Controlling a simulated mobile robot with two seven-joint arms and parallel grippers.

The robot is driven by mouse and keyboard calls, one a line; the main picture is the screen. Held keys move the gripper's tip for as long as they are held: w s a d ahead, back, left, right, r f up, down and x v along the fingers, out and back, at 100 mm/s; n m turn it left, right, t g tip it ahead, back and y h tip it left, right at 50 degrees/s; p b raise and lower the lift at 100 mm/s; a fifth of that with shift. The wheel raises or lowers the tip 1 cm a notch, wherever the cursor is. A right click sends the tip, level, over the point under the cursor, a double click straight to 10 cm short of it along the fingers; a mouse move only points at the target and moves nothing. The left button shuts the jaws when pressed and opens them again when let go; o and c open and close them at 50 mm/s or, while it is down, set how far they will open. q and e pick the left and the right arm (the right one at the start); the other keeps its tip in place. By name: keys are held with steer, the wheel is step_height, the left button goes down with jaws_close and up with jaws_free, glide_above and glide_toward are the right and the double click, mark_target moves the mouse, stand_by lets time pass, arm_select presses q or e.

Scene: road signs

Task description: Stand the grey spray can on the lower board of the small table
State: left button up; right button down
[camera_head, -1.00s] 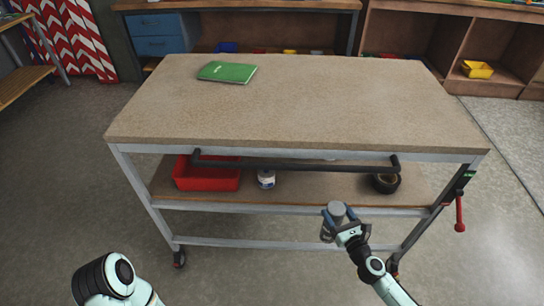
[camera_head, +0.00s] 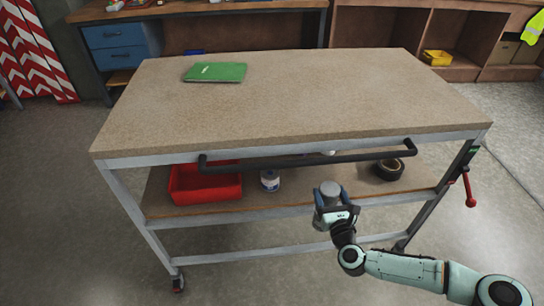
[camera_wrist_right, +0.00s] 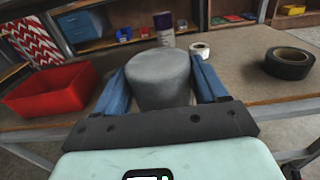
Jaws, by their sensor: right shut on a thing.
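The grey spray can (camera_head: 329,192) is in my right gripper (camera_head: 333,206), at the front edge of the small table's lower board (camera_head: 225,207). In the right wrist view the can (camera_wrist_right: 158,78) stands between the two blue fingers of the gripper (camera_wrist_right: 163,85), which are shut on it. The can looks roughly upright; its lower part is hidden by the gripper in the head view. I cannot tell whether it touches the board. My left gripper is not in view.
On the lower board are a red bin (camera_head: 205,183) at left, a small white can (camera_head: 270,180) and a black tape roll (camera_head: 388,169) at right. A dark handle bar (camera_head: 310,157) runs above. A green book (camera_head: 215,72) lies on top.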

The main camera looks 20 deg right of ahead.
steer(key=shift+w+a+r, duration=0.1)
steer(key=shift+a+r, duration=0.2)
steer(key=shift+r, duration=0.05)
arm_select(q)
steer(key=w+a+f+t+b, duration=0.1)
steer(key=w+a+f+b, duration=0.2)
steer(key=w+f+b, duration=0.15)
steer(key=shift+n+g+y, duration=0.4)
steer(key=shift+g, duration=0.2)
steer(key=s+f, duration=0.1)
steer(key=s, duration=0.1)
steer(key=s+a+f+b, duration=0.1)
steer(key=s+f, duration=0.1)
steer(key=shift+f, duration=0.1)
arm_select(e)
steer(key=x, duration=1.7)
steer(key=shift+w+d, duration=0.15)
steer(key=shift+w, duration=0.2)
steer(key=shift+f, duration=0.1)
steer(key=shift+f, duration=0.1)
steer(key=shift+c, duration=0.2)
jaws_free()
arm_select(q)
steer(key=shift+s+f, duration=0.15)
